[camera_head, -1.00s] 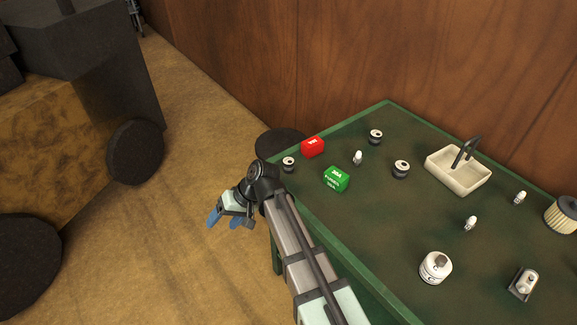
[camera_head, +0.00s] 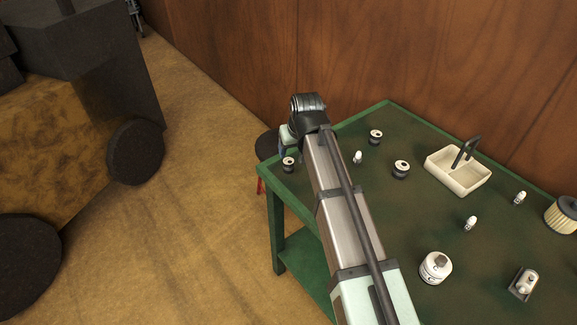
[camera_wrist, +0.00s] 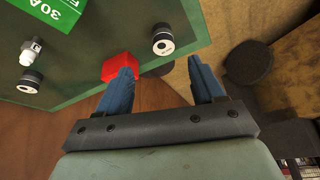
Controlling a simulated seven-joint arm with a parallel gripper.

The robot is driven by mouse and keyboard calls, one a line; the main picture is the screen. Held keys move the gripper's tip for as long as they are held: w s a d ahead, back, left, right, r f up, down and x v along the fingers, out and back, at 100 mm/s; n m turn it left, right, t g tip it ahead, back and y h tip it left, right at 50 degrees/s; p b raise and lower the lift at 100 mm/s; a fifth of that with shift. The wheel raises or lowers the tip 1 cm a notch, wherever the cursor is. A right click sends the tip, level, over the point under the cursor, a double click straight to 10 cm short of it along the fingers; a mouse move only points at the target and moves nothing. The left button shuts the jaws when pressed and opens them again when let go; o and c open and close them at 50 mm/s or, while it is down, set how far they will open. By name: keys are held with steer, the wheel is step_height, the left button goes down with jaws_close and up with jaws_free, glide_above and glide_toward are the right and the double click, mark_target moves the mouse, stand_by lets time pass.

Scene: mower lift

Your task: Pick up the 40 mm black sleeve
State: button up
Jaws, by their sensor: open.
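Several short black sleeves with pale tops stand on the green table (camera_head: 330,262). One sleeve (camera_head: 289,164) is by the table's left corner, another (camera_head: 375,137) near the back edge and a third (camera_head: 401,169) further in. I cannot read which is 40 mm. In the wrist view the corner sleeve (camera_wrist: 163,40) lies beyond my fingertips, roughly in line with the gap between them, apart from both. The back-edge sleeve (camera_wrist: 29,82) is at far left. My gripper (camera_wrist: 163,68) is open and empty, with blue fingers; in the head view my arm mostly hides it.
A red box (camera_wrist: 118,66) is close to the left finger. A pale tray (camera_head: 458,172), white jar (camera_head: 435,267) and filter (camera_head: 562,215) are further right. A wooden wall (camera_head: 400,50) rises behind.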

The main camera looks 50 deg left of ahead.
mark_target(288, 161)
steer(key=x, duration=0.5)
steer(key=shift+a, duration=0.1)
steer(key=shift+a+x, duration=0.15)
steer(key=shift+x, duration=1.2)
steer(key=shift+a+x, duration=0.15)
steer(key=shift+x, duration=1.25)
steer(key=shift+s+r, duration=0.1)
steer(key=shift+s, duration=0.05)
steer(key=shift+c, duration=0.5)
jaws_close()
